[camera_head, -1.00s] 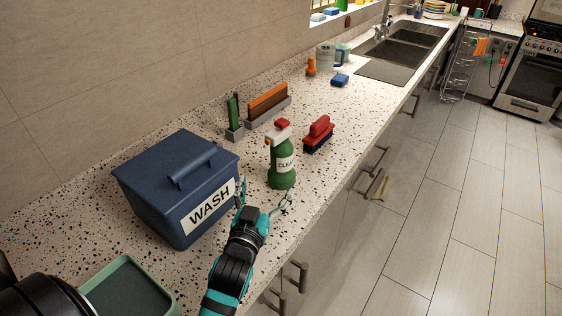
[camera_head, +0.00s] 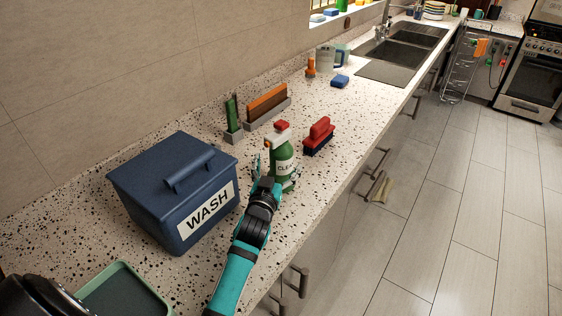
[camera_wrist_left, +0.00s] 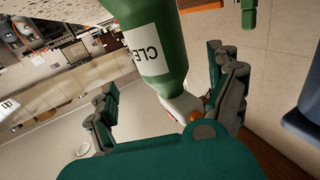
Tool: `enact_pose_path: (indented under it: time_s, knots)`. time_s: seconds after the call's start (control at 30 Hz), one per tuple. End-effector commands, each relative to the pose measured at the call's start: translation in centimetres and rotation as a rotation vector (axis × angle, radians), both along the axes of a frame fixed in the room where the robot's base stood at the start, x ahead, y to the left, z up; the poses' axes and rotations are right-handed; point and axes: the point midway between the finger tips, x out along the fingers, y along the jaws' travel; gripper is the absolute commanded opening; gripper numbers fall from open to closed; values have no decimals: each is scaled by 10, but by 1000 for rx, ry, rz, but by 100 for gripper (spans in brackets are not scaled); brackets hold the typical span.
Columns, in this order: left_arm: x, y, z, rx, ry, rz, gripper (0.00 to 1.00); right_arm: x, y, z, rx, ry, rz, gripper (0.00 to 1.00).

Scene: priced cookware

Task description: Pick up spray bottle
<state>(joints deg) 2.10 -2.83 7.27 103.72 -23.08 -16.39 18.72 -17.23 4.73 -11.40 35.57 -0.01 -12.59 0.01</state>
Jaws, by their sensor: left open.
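The green spray bottle (camera_head: 281,160) with a white label and a red and white spray head stands upright on the speckled counter. My left gripper (camera_head: 276,174) is open at the bottle, with one finger on each side of it in the head view. In the left wrist view the bottle (camera_wrist_left: 155,50) fills the upper middle between the spread fingers, its label partly showing. Whether the fingers touch it I cannot tell. My right gripper is not in view.
A blue WASH bin (camera_head: 176,190) stands close to the left of my arm. A red brush (camera_head: 319,136) sits just right of the bottle. Brushes in grey holders (camera_head: 266,105) stand behind. A green tray (camera_head: 122,290) lies at the near left.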

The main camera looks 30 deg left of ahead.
Motion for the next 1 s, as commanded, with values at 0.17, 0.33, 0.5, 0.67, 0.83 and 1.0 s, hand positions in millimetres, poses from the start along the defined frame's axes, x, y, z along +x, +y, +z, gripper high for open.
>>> enact_pose_path:
  time_s: [0.17,0.33,0.5,0.67,0.83,1.0]
  knots:
    - [11,3,1,1,-1,0,91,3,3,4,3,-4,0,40]
    - [32,11,1,1,-1,0,91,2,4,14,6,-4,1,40]
    - [52,17,-2,-1,0,0,91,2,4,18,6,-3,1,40]
    - [57,18,-3,0,0,0,91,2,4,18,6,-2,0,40]
    - [57,17,-3,0,0,0,88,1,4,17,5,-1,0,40]
    - [57,17,-3,0,0,-1,66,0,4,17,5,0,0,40]
